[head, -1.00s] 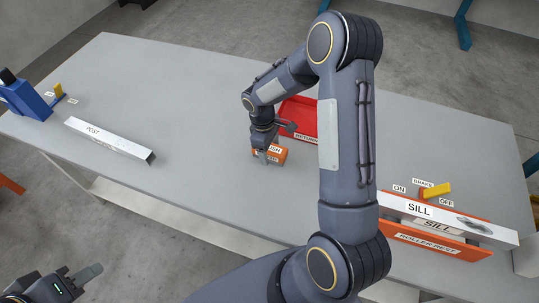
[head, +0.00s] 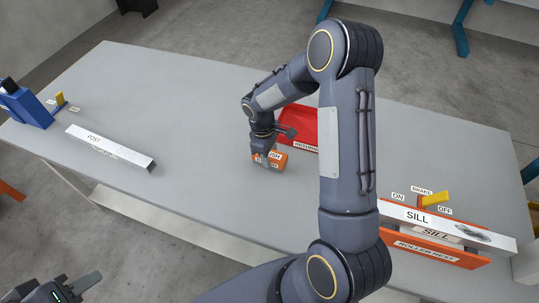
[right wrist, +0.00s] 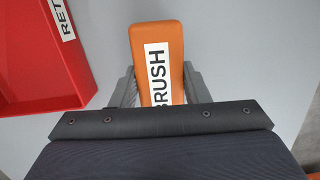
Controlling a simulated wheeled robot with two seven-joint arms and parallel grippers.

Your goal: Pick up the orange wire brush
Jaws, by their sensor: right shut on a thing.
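The orange wire brush (head: 275,164) is a block with a white label, on or just above the grey bench near the red tray; I cannot tell whether it touches the bench. In the right wrist view the brush (right wrist: 157,45) lies between the fingers, its label partly hidden by the gripper body. My right gripper (head: 263,157) points down and is shut on the brush, with a finger on each side. My left gripper (head: 82,284) is at the bottom left corner, away from the brush; its jaw gap is not clear.
A red tray marked RETURN (head: 298,122) lies just behind the brush, partly behind my right arm. A POST bar (head: 110,148) lies at left, near a blue device (head: 27,106). A SILL bar (head: 465,233) sits on an orange roller rest (head: 425,248) at right. The bench between POST and brush is clear.

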